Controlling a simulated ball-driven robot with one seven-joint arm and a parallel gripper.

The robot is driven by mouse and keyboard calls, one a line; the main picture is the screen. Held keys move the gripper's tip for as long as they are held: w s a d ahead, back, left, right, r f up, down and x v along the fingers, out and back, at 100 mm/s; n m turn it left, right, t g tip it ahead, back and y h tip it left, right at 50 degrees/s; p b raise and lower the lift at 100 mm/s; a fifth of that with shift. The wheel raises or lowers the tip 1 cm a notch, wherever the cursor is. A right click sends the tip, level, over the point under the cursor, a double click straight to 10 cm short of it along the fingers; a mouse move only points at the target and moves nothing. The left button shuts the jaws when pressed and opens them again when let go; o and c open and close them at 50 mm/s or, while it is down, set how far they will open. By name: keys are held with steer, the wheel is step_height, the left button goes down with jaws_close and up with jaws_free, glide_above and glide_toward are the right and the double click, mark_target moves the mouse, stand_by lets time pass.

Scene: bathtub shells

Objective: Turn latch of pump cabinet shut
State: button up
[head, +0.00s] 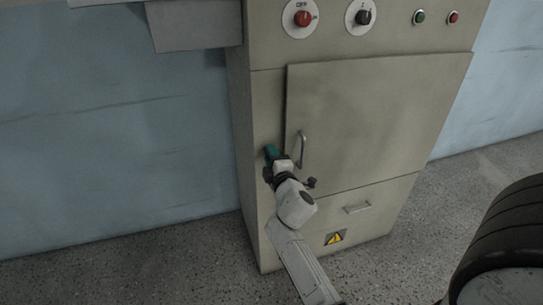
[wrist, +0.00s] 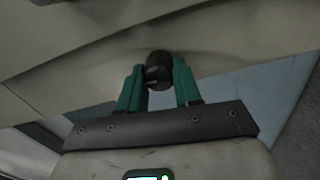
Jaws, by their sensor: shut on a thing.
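The pump cabinet (head: 375,110) is a beige metal box with a door that has a vertical bar handle (head: 302,150). The door looks flush or nearly so; I cannot tell if it is fully closed. My gripper (head: 271,153) is at the cabinet's front, left of the handle. In the wrist view, its two green fingers (wrist: 159,84) are shut on a dark round latch knob (wrist: 158,66), one finger on each side. In the head view, my gripper hides the latch. I cannot tell the latch's turned angle.
Above the door are a red switch (head: 303,18), a black switch (head: 363,17), a green button (head: 419,17) and a red button (head: 453,17). Below are a small drawer-like handle (head: 357,208) and a yellow warning sign (head: 334,238). Speckled floor (head: 130,265) is clear at left.

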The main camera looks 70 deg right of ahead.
steer(key=shift+w+n, duration=0.1)
steer(key=shift+n, duration=0.6)
steer(key=shift+a, duration=0.1)
steer(key=o, duration=1)
steer(key=shift+o, duration=0.2)
steer(key=b+v, duration=0.2)
steer(key=v, duration=0.8)
steer(key=shift+s+a, duration=0.25)
steer(key=shift+s, duration=0.1)
